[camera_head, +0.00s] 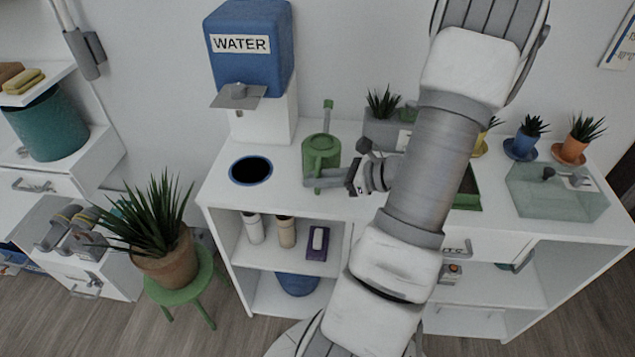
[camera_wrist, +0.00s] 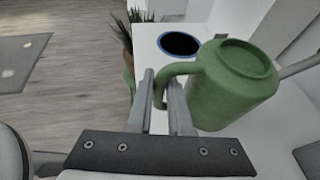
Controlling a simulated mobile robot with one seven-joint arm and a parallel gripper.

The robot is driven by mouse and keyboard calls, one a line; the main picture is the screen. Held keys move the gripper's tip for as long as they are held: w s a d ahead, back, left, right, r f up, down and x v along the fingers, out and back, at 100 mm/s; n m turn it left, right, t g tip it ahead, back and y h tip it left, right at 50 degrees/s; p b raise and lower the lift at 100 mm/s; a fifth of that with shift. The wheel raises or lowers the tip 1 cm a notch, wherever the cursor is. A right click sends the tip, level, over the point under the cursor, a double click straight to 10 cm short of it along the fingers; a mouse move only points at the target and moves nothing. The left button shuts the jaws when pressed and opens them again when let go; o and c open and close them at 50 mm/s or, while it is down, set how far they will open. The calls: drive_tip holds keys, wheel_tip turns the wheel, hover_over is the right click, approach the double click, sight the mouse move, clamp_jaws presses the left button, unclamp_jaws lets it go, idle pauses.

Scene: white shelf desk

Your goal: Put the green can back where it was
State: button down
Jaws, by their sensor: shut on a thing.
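The green can (camera_head: 321,152) is a watering can with a long spout. In the camera_head view it is at the left part of the white desk top, right of the round dark opening. My gripper (camera_head: 310,178) reaches it from the right. In the camera_wrist view the fingers of my gripper (camera_wrist: 160,82) are shut on the handle of the green can (camera_wrist: 233,85), with its body right of the fingers. I cannot tell whether the can's base touches the desk top.
The blue-rimmed opening (camera_head: 250,171) lies left of the can, below the blue water dispenser (camera_head: 250,45). A grey planter (camera_head: 385,130) stands behind my gripper. Small potted plants (camera_head: 523,143) and a clear box (camera_head: 555,195) are at the right. A large potted plant (camera_head: 165,250) stands left of the desk.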

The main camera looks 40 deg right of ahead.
drive_tip(key=shift+f, duration=0.3)
drive_tip(key=c, duration=1.3)
unclamp_jaws()
drive_tip(key=shift+f, duration=0.1)
drive_tip(key=o, duration=0.5)
drive_tip(key=shift+c, duration=0.2)
drive_tip(key=shift+r, duration=0.2)
drive_tip(key=shift+s+d+r, duration=0.2)
drive_tip(key=shift+s, duration=0.1)
drive_tip(key=p+v, duration=0.2)
drive_tip(key=v, duration=0.9)
drive_tip(key=shift+s, duration=0.1)
